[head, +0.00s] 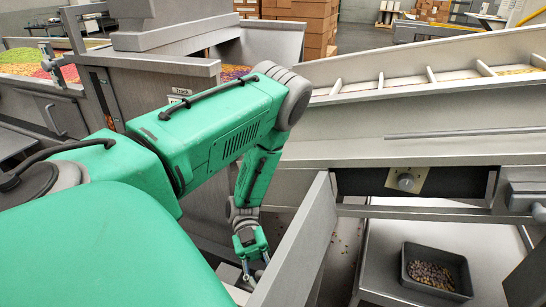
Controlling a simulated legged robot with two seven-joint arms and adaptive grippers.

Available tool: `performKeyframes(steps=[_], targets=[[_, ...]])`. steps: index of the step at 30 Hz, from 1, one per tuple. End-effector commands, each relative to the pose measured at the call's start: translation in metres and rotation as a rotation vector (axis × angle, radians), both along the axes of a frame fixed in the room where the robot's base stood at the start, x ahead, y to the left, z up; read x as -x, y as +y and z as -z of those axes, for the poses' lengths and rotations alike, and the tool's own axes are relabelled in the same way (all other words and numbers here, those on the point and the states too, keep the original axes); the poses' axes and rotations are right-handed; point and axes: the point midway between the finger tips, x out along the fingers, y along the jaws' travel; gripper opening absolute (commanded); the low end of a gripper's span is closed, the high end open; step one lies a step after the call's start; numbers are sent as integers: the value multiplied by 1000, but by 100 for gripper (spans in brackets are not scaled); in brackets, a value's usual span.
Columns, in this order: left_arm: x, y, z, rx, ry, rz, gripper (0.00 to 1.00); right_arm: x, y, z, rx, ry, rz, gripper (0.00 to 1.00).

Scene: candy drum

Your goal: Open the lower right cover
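A grey metal panel (300,250), which looks like the lower right cover, stands out at an angle towards me in the lower middle of the head view. To its right the space below the sloping machine is exposed. The green arm from the left bends over and hangs down to my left gripper (254,270). This gripper is just left of the panel, close to its edge; whether it touches is unclear. Its fingers are small and partly hidden, so their opening is unclear. My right gripper is not in view.
A dark tray of small candies (437,271) sits on a light shelf right of the panel. The sloping grey chute (430,110) fills the right side. A grey cabinet (150,75) stands at upper left. Candies lie scattered on the floor.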

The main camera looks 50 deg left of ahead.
Motion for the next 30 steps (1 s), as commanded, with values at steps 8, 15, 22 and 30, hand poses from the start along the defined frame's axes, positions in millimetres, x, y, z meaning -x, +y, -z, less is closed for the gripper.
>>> performKeyframes(steps=[8, 15, 22, 30], targets=[[-4, 11, 1, 4, -18, -17, 0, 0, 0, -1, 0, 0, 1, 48], [-4, 11, 2, 4, -18, -17, 0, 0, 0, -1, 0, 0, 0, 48], [-3, 10, 2, 4, -16, -14, 32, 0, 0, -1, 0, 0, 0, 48], [1, 9, 2, 2, -11, -11, 32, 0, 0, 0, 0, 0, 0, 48]])
